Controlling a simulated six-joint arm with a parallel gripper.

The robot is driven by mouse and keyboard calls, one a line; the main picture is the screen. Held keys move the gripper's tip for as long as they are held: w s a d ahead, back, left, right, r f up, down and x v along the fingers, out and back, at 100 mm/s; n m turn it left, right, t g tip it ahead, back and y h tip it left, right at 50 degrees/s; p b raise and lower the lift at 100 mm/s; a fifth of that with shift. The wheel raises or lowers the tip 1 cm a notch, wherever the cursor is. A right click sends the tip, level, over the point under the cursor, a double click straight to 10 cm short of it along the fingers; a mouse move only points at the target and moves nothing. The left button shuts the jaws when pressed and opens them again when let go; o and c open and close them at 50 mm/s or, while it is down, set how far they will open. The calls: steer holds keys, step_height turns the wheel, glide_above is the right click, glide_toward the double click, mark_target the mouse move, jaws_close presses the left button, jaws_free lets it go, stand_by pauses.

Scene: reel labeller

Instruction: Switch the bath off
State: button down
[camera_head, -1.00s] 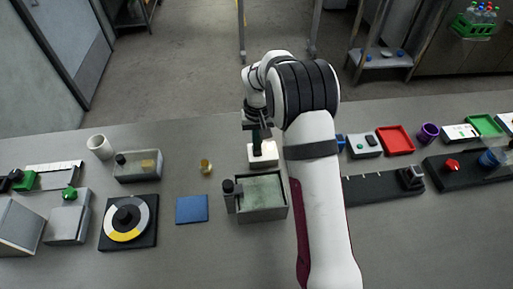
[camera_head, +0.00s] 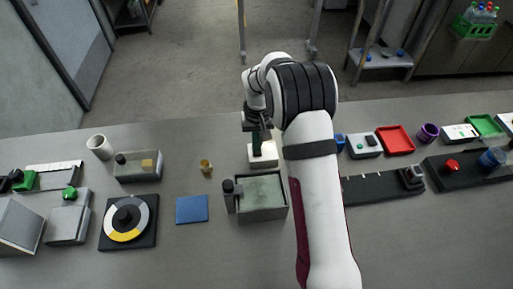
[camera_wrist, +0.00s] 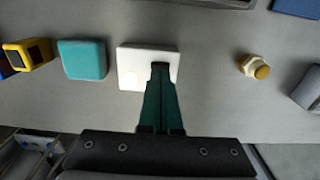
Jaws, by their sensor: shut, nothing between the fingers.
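The bath (camera_head: 264,212) is a grey open tank with greenish contents and a dark upright post at its left, in the head view. A small white box (camera_head: 270,158) stands just behind it; it also fills the middle of the wrist view (camera_wrist: 130,58). My gripper (camera_head: 256,152) points down at this box with its dark green fingers together and empty. In the wrist view my fingertips (camera_wrist: 160,68) overlap the right part of the box's top. A faint round shape shows at the box's left. Whether the tips touch the box, and what lies under them, I cannot tell.
A brass piece (camera_head: 206,166) stands left of the white box, and a blue mat (camera_head: 192,209) lies left of the bath. A teal block (camera_wrist: 82,60) and a yellow block (camera_wrist: 28,54) stand beside the box in the wrist view. My arm hides the bench right of the bath.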

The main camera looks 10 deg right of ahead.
steer(key=shift+f, duration=0.55)
steer(key=shift+r, duration=3.55)
steer(key=s+r+m, duration=0.2)
steer(key=s+r, duration=0.8)
steer(key=s, duration=0.3)
steer(key=s+m+y, duration=0.1)
steer(key=s+m, duration=0.2)
steer(key=s, duration=1.8)
steer(key=shift+a+f+m+y, duration=0.15)
steer(key=shift+a+m+y, duration=0.15)
steer(key=shift+a+y, duration=0.1)
